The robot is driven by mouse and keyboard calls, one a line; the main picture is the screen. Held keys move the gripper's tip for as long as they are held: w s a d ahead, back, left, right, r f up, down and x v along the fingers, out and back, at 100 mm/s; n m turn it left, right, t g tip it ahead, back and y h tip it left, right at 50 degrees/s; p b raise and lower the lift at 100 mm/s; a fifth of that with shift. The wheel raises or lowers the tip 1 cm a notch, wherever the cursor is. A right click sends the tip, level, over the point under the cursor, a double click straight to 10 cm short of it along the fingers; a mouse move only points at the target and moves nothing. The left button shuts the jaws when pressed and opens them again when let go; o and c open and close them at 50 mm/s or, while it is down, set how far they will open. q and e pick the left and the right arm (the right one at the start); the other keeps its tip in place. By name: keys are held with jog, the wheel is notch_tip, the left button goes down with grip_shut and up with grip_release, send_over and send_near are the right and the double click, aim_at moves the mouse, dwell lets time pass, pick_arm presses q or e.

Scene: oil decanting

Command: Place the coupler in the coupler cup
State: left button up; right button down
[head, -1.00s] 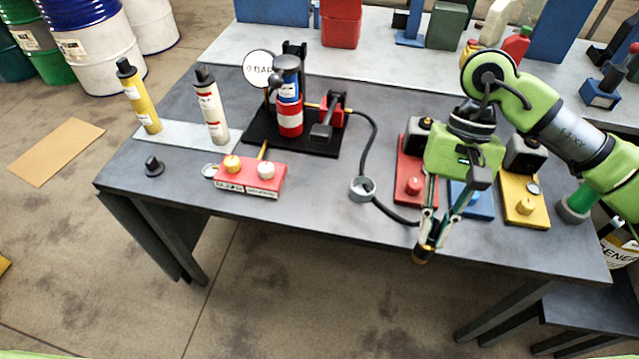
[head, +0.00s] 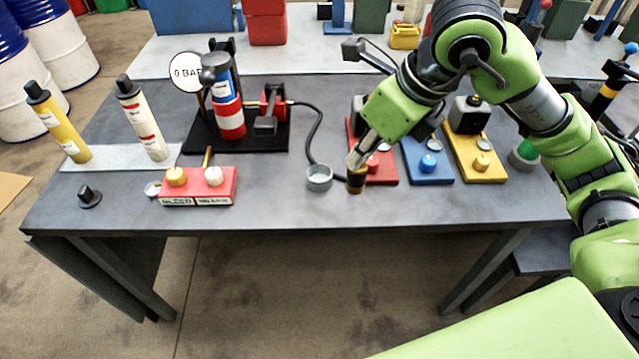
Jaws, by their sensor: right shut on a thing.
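The coupler (head: 356,182), a short dark cylinder with a brass-coloured band, is between the fingertips of my right gripper (head: 356,163). That gripper is shut on it and holds it just right of the coupler cup. The coupler cup (head: 319,181) is a small grey round cup with an open top near the table's front edge. The black hose (head: 312,140) curves down from the pump and passes behind the cup toward the coupler. My left gripper is not in view.
Red, blue (head: 428,165) and yellow (head: 478,158) bases with knobs stand right of the coupler. A red block with two knobs (head: 198,200) is left of the cup. The pump (head: 229,115) stands behind on a black plate. The front table strip (head: 270,212) is clear.

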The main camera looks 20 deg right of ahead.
jog(key=shift+w+r+m+h, duration=0.2)
jog(key=shift+w+m+h, duration=0.1)
jog(key=shift+m, duration=0.5)
jog(key=shift+w, duration=0.25)
jog(key=w+f+p, duration=0.2)
jog(key=w+f, duration=0.2)
jog(key=w+a+f+p, duration=0.1)
jog(key=w+f+p, duration=0.1)
jog(key=w+f, duration=0.2)
jog(key=w+a+f+p, duration=0.1)
jog(key=w+f+p, duration=0.1)
jog(key=w+f, duration=0.3)
jog(key=shift+a, duration=0.15)
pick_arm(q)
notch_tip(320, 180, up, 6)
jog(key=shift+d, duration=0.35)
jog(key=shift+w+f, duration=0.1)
